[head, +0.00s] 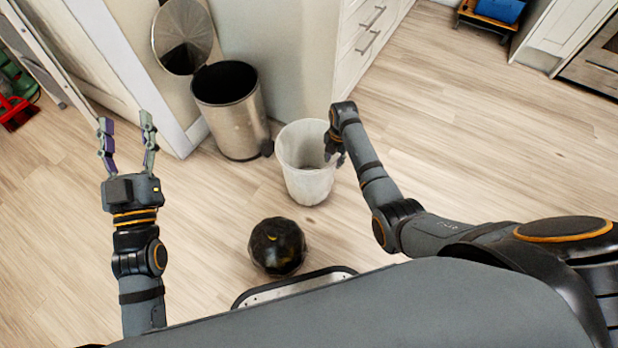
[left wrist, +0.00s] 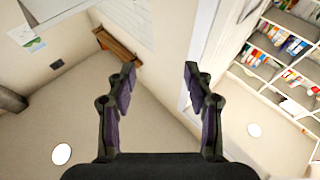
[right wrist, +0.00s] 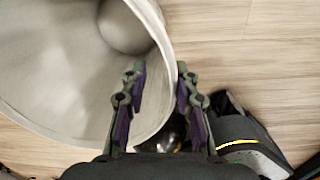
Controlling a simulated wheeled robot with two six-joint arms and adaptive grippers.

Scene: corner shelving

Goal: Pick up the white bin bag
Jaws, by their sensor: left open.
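The white bin bag (head: 306,180) stands upright on the wooden floor, open at the top and shaped like a bucket. It fills the left of the right wrist view (right wrist: 75,90), where a rounded shape shows inside it. My right gripper (head: 336,158) is at its right rim in the head view. In the right wrist view the rim passes between the two fingers (right wrist: 159,75), which stand apart; whether they press on it I cannot tell. My left gripper (head: 128,120) is open and empty, raised at the left, away from the bag; its spread fingers show in the left wrist view (left wrist: 159,75).
A steel bin (head: 238,132) with a raised round lid (head: 182,35) stands behind and left of the bag. A black rounded bundle (head: 278,247) lies in front. White drawers (head: 362,40) stand behind. The floor to the right is mostly clear.

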